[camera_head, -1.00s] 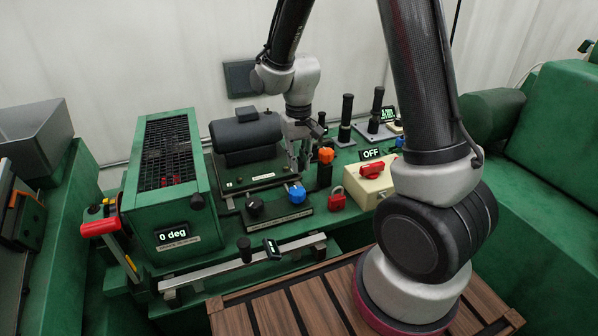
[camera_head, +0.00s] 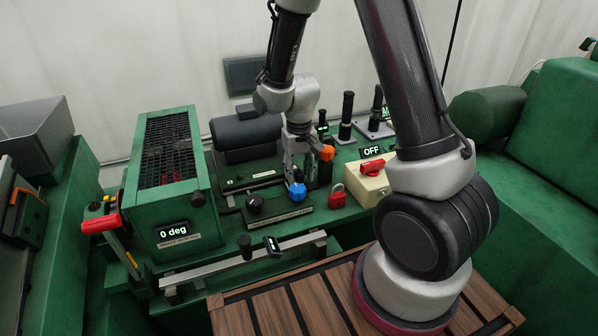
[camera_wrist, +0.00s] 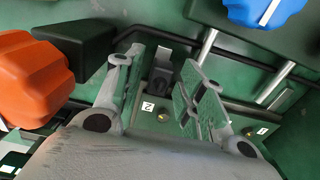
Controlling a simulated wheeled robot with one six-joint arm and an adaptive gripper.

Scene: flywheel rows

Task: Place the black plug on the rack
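My gripper (camera_head: 293,172) points down over the green bench, just behind the blue knob (camera_head: 297,191). In the wrist view its two grey fingers (camera_wrist: 160,72) are apart, with green pads facing each other. Between and beyond them is a small black piece with a grey tab (camera_wrist: 161,78), near a label reading 2; I cannot tell whether it is the black plug. No finger visibly touches it. Two tall black handles (camera_head: 347,108) stand upright at the back right, one on a grey plate (camera_head: 386,133). I cannot tell which part is the rack.
An orange knob (camera_wrist: 32,80) is close beside the left finger. The blue knob also shows in the wrist view (camera_wrist: 262,8). A red padlock (camera_head: 337,195) and a beige switch box (camera_head: 366,184) reading OFF stand to the right. A black cylinder (camera_head: 244,131) lies behind left.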

